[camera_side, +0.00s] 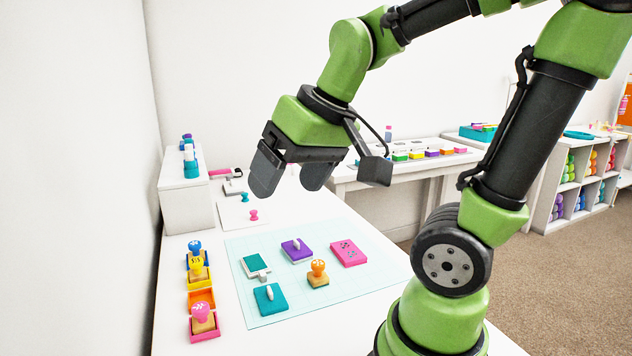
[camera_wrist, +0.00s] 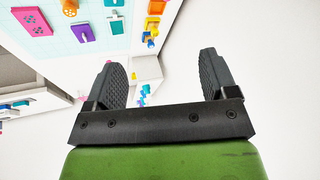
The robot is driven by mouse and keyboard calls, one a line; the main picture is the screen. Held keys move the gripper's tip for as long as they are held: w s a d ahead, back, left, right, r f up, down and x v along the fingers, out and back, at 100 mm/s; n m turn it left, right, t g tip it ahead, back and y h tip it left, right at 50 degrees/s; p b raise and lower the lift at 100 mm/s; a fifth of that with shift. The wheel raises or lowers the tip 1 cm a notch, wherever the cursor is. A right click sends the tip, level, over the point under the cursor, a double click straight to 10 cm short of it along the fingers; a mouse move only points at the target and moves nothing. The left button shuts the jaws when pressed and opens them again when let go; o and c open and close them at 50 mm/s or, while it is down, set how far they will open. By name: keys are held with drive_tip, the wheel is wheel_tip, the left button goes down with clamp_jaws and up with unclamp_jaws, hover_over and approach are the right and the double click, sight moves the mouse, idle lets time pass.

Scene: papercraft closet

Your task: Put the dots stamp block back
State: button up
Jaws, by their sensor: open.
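An orange-topped stamp block (camera_side: 318,274) with a wooden-coloured base stands upright on the pale grid mat (camera_side: 340,295). It also shows at the top of the wrist view (camera_wrist: 69,7). Its print is too small to read, so I cannot confirm that it is the dots one. An orange holder (camera_side: 201,299) in the row at the table's left looks empty, between the yellow stamp (camera_side: 197,269) and the pink stamp (camera_side: 203,317). My gripper (camera_side: 290,182) is open and empty, high above the far side of the mat, apart from the stamp.
A blue stamp (camera_side: 194,248) heads the holder row. A white box (camera_side: 185,205) stands at the back left by the wall.

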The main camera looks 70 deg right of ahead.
drive_tip(key=s+a+r+t+y, duration=0.1)
drive_tip(key=s+a, duration=0.3)
drive_tip(key=s, duration=0.1)
drive_tip(key=shift+a+r+t+y, duration=0.15)
drive_tip(key=shift+a+t+y, duration=0.05)
drive_tip(key=shift+t+y, duration=0.1)
